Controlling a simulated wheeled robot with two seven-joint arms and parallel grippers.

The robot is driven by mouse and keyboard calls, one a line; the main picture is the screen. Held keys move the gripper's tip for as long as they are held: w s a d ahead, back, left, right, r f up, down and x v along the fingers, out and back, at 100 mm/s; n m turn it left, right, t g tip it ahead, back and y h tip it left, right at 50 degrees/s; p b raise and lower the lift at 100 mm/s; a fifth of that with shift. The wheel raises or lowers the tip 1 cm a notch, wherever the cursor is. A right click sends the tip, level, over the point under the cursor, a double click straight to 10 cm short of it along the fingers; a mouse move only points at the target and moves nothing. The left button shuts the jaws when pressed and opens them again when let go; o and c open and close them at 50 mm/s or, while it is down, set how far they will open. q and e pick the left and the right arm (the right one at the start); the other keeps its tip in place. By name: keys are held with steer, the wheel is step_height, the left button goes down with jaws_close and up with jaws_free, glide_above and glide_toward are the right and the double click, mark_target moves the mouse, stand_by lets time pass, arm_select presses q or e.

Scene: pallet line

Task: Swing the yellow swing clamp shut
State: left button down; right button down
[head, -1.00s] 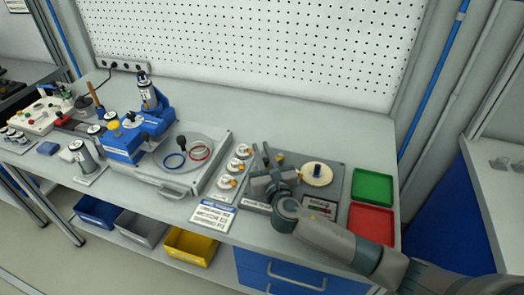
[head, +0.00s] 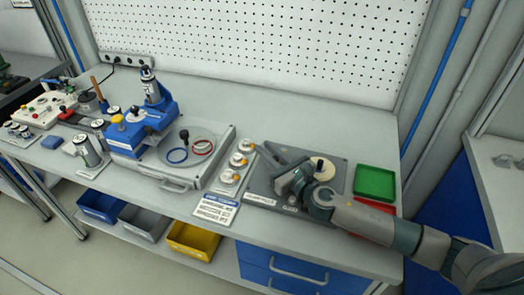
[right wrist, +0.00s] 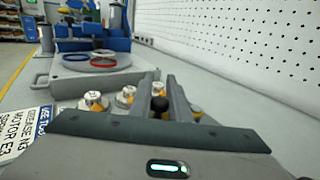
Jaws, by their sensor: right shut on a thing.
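My right gripper (head: 277,165) is low over the dark fixture plate (head: 262,194), with its fingers pointing up-left in the head view. In the right wrist view its two fingers (right wrist: 164,96) are shut on a black knob (right wrist: 159,106). A small yellow part (right wrist: 196,111) shows just right of the right finger. I cannot tell whether the knob or this part belongs to the yellow swing clamp, as the gripper hides much of that area. A pale round wheel (head: 322,167) on the plate is partly covered by my gripper. My left gripper is not in view.
Several white-and-orange parts (head: 238,160) stand left of the plate, beside a label card (head: 215,209). A green tray (head: 375,183) and a mostly hidden red tray (head: 374,205) lie to the right. A grey station (head: 182,175) with rings stands further left. The bench behind is clear.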

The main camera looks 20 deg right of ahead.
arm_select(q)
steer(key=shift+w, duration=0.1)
arm_select(e)
steer(key=c, duration=1.7)
jaws_free()
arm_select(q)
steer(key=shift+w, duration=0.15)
